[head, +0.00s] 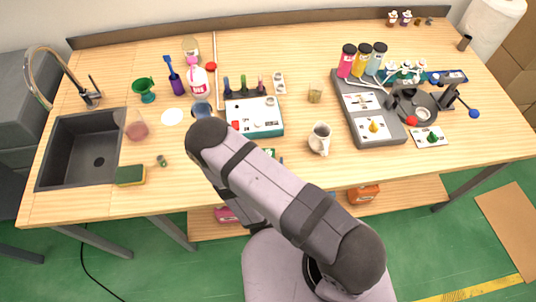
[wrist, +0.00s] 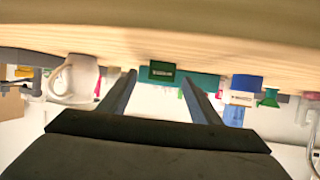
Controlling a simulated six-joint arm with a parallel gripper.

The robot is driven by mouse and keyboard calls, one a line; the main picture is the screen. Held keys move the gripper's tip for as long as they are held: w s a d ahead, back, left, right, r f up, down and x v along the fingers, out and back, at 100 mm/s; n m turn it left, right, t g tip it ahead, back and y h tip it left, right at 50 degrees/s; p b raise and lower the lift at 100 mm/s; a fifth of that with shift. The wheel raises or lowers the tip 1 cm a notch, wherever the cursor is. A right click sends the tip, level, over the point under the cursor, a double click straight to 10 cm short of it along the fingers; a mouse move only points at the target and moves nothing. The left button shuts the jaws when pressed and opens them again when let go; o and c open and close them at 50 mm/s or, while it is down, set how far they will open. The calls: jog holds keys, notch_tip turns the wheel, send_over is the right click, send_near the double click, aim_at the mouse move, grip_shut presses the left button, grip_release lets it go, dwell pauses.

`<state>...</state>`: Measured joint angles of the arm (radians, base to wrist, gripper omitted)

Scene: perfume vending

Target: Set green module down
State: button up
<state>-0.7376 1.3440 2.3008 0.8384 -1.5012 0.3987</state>
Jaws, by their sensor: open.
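The green module (wrist: 161,70) is a small green block with a dark label. In the wrist view, which is upside down, it rests on the wooden table between the fingertips of my gripper (wrist: 158,78). The fingers are apart, with a gap showing on both sides of the module; I cannot tell whether it lies between them or just beyond. In the head view a bit of the green module (head: 269,152) shows beside my arm, which hides my gripper.
A teal-and-white device (head: 262,128) stands just behind the green module. A white pitcher (head: 320,138) stands to the right. A dark grey station (head: 366,137) lies farther right. A sink (head: 85,150) and a sponge (head: 131,176) are at the left. The table's front edge is close.

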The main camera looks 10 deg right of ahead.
aim_at(268, 152)
jog(key=shift+b+x, duration=0.6)
jog(key=shift+x, duration=2.1)
jog(key=shift+a+r, duration=0.15)
jog(key=shift+r, duration=0.1)
jog(key=c, duration=1.2)
jog(key=shift+r, duration=0.2)
jog(key=shift+r+b, duration=0.95)
jog(key=shift+r, duration=3.85)
